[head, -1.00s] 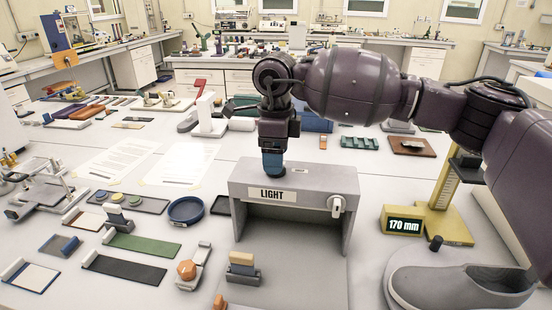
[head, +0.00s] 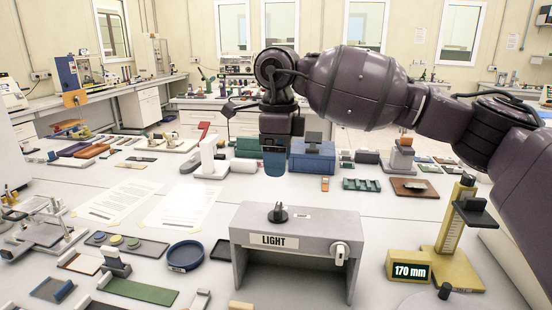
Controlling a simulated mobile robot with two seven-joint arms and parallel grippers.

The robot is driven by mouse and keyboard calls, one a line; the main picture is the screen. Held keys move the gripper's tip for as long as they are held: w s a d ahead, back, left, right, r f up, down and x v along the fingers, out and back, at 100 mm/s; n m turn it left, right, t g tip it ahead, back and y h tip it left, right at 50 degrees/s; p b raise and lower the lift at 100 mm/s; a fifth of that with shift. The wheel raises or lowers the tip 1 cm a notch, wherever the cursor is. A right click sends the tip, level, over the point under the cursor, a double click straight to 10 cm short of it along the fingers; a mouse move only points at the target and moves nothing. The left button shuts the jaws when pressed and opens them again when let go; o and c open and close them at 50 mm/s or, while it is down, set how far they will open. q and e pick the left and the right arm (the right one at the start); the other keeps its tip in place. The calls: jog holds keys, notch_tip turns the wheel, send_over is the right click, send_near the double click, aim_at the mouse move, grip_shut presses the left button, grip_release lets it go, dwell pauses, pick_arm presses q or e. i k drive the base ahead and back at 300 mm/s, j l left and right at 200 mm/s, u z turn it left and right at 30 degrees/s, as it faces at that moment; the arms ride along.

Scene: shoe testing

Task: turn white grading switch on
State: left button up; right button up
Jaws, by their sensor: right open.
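A grey light box (head: 300,219) labelled "LIGHT" stands on the table, open at the front. A white switch (head: 340,254) sits at the right end of its front face; its lever looks upright. A small black fitting (head: 278,212) stands on the box's top. My left gripper is not in view.
A yellow gauge (head: 454,255) reading "170 mm" stands right of the box. A blue dish (head: 184,257) and a green strip (head: 138,291) lie to the left. A blue box (head: 312,158) stands behind. The table just behind the light box is clear.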

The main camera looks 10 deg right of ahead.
aim_at(340, 251)
jog(key=k+j, duration=0.15)
jog(key=k, duration=0.35)
jog(key=k+j, duration=0.15)
jog(key=k, duration=0.35)
